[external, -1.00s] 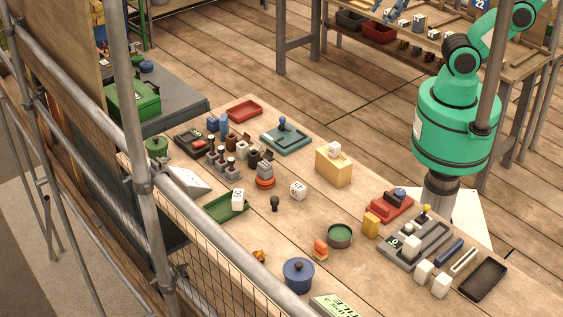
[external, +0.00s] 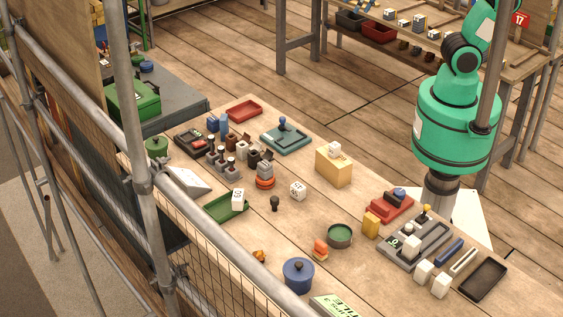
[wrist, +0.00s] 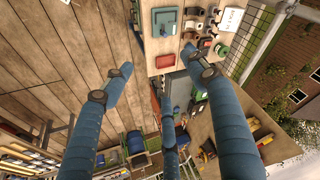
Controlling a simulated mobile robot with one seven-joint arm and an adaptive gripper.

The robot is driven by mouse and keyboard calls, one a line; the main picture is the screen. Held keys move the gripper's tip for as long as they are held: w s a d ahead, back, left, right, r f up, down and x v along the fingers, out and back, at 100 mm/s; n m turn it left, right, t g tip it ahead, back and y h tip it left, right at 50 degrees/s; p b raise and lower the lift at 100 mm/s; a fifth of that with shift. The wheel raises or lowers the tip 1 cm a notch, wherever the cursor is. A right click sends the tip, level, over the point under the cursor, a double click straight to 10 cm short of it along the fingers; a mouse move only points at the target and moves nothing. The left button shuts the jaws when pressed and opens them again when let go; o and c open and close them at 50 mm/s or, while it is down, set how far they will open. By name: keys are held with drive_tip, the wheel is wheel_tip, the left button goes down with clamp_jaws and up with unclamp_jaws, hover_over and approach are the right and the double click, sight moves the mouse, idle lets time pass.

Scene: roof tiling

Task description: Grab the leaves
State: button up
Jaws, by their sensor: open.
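My gripper is outside the external view, where only my green arm shows at the right.
The bench holds a green tray (external: 226,207), a yellow box (external: 333,168), a round green tin (external: 339,236), and many small blocks. An orange-and-white piece (external: 320,250) stands near the pot. Scaffold poles (external: 134,120) and mesh run along the front edge.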

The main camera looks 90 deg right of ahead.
drive_tip(key=w+a+f+m+g, duration=0.2)
drive_tip(key=w+a, duration=2.1)
drive_tip(key=w, duration=0.1)
drive_tip(key=m+g+p, duration=0.2)
drive_tip(key=m+g, duration=0.1)
drive_tip(key=m, duration=0.1)
hover_over(259, 252)
wheel_tip(259, 252, down, 35)
drive_tip(key=shift+h, duration=0.3)
drive_tip(key=shift+a+f, duration=0.1)
drive_tip(key=shift+f, duration=4.25)
